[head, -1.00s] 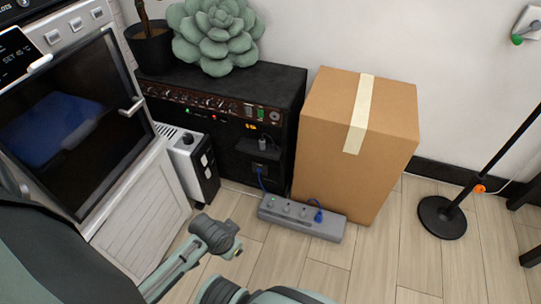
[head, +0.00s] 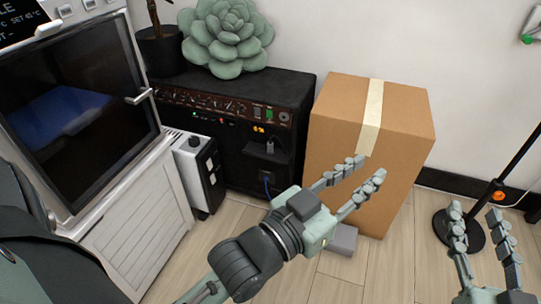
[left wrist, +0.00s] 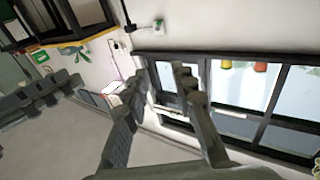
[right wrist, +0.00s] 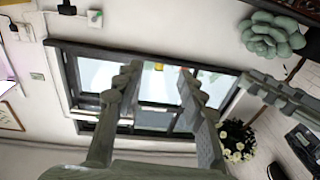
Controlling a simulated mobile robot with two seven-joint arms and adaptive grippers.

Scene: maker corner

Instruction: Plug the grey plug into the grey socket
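A dark grey plug-like piece (head: 271,147) sits on the front of the black amplifier (head: 225,150) in the head view; I cannot tell if it is the grey plug. The grey power strip (head: 343,239) lies on the floor, mostly hidden behind my left gripper, so its sockets do not show. My left gripper (head: 369,168) is open and empty in front of the cardboard box. It also shows open in the left wrist view (left wrist: 160,68). My right gripper (head: 474,212) is open and empty at the right, and likewise in the right wrist view (right wrist: 158,72).
The cardboard box (head: 400,120) stands right of the amplifier. A white-and-black heater-like unit (head: 197,170) and an oven-like machine (head: 80,100) stand left. A stand with a round black base (head: 440,228) is behind my right gripper. Floor is clear at the lower middle.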

